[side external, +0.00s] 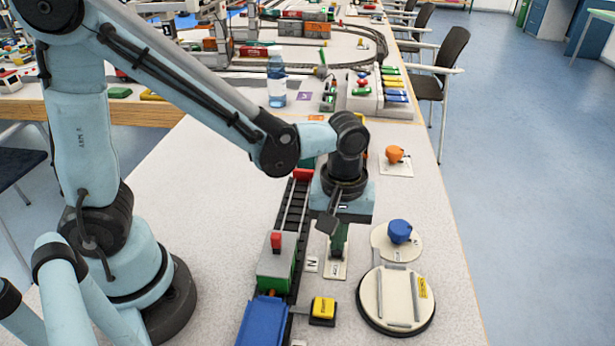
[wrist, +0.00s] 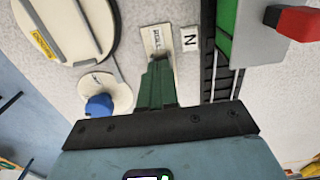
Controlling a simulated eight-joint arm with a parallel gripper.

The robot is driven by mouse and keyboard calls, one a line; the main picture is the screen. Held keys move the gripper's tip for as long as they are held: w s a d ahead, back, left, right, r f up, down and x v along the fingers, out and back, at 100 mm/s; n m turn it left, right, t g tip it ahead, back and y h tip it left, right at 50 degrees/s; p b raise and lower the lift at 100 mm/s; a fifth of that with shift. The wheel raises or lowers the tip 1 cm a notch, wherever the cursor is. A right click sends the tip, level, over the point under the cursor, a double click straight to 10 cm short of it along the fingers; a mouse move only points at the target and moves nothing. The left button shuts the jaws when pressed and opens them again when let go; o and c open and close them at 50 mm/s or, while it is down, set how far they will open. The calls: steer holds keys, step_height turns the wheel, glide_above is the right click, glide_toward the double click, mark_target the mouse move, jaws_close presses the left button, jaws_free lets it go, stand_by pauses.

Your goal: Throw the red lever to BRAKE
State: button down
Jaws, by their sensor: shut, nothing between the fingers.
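My gripper (side external: 337,252) points down with its green fingers closed together, just above or at a cream label plate (side external: 335,271). The fingers also show in the wrist view (wrist: 158,68), over the near end of that plate (wrist: 157,40); contact cannot be told. The plate's lettering is too small to read. No red lever is clearly visible at the plate; the gripper hides part of it. A red block (side external: 276,240) stands on a green and grey wagon to the left, and it shows in the wrist view (wrist: 298,23) with a black end.
A black track (side external: 290,215) runs left of the gripper, with an N tile (side external: 311,264) beside it. A round cream turntable (side external: 396,300), a blue knob (side external: 400,231) and an orange knob (side external: 394,154) lie to the right.

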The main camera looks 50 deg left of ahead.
steer(key=shift+s+d, duration=0.45)
step_height(320, 180, up, 7)
stand_by(0.6)
stand_by(0.5)
steer(key=s+a+r+m+t, duration=0.1)
steer(key=a+r+m+t, duration=0.1)
steer(key=a+m+t, duration=0.5)
steer(key=shift+a+r+m, duration=0.2)
steer(key=shift+a+m, duration=0.8)
steer(key=shift+a, duration=1.75)
